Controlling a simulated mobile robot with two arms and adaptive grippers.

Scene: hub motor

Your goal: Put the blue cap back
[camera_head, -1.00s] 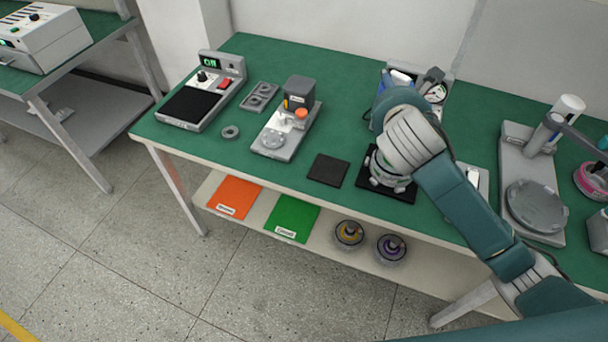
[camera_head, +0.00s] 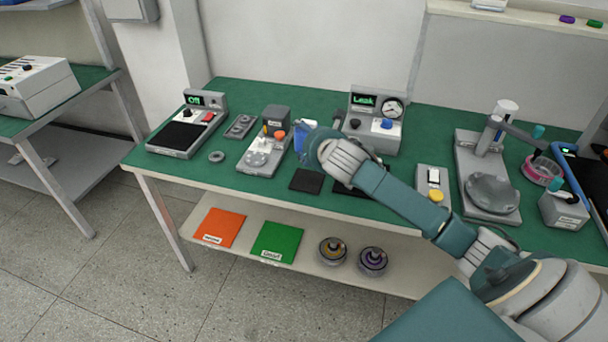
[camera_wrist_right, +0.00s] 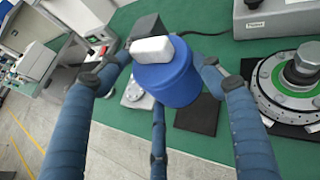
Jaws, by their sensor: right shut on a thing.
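The blue cap (camera_wrist_right: 168,82) looks like a blue cylinder with a white block-like part at its top in the right wrist view. My right gripper (camera_wrist_right: 160,85) has its blue fingers around it. In the head view the gripper (camera_head: 312,150) is above the table, left of the leak tester, with blue (camera_head: 299,145) and white showing beside it. A round metal hub motor (camera_wrist_right: 296,78) sits on a dark mat at the right of the wrist view, apart from the cap. My arm mostly hides it in the head view. My left gripper is not in view.
The leak tester (camera_head: 374,122) stands behind the arm. An empty black mat (camera_head: 306,181) lies below the gripper. A small grey press (camera_head: 271,146) stands to its left. A switch box with a yellow button (camera_head: 434,187) and a round-based stand (camera_head: 490,185) are to the right.

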